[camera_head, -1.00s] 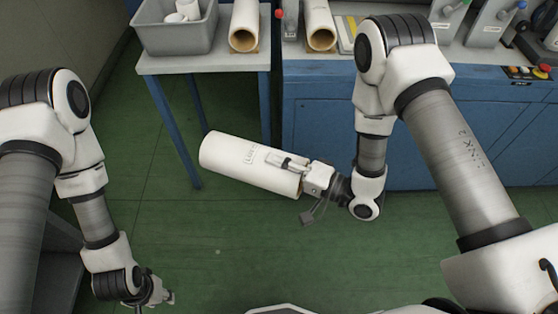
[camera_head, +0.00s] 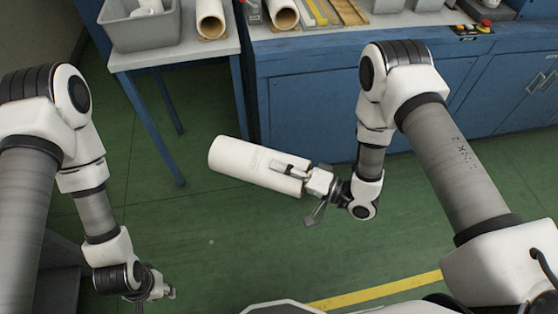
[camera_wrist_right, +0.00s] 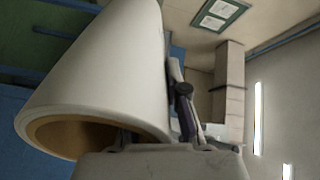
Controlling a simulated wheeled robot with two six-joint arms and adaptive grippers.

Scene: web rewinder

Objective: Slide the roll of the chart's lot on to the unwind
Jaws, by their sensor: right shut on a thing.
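A long white roll (camera_head: 245,161) is held in the air in front of the blue machine, tilted slightly down to the right. My right gripper (camera_head: 295,173) is shut on the roll's wall at its right end. The right wrist view shows the white roll (camera_wrist_right: 105,65) large, with its brown core (camera_wrist_right: 75,135) open towards the camera. The print on the roll is too faint to read. My left gripper (camera_head: 167,293) is low at the left, away from the roll; its jaws are too small to judge. I cannot make out the chart or the unwind for certain.
A side table (camera_head: 165,60) at the upper left bears a grey bin (camera_head: 140,30) and a roll (camera_head: 210,18). Another roll (camera_head: 283,14) lies on the blue machine (camera_head: 310,90). An emergency-stop button (camera_head: 486,23) is at the upper right. Green floor is free below.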

